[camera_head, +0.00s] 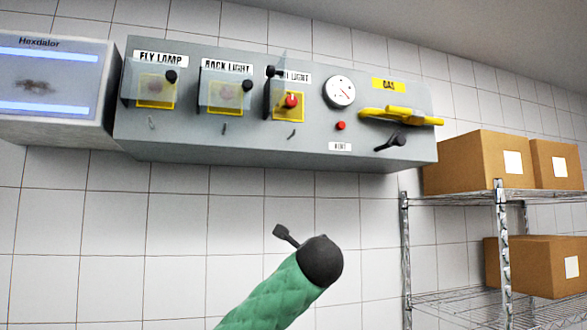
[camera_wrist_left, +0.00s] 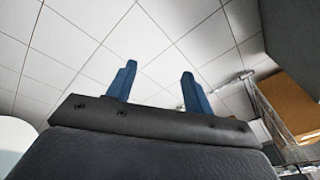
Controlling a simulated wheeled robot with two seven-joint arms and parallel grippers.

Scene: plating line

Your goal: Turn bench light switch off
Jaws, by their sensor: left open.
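The bench light switch (camera_head: 291,101) is a red knob on a yellow plate, third from the left on the grey wall panel (camera_head: 190,132). Its clear cover (camera_head: 283,62) stands raised and partly hides the label, of which "H LIGHT" shows. I cannot tell the switch's on or off position. My left arm, in a green sleeve with a dark end, is below the panel in the head view, apart from the switch. In the left wrist view my left gripper (camera_wrist_left: 156,72) has two blue fingers apart with nothing between them. My right gripper is not in view.
The fly lamp (camera_head: 155,90) and back light (camera_head: 226,93) switches sit left under clear covers. A gauge (camera_head: 339,92), red button (camera_head: 341,126) and yellow gas handle (camera_head: 400,117) are right. A wire shelf (camera_head: 460,198) holds cardboard boxes (camera_head: 478,160). Bare tiled wall lies below the panel.

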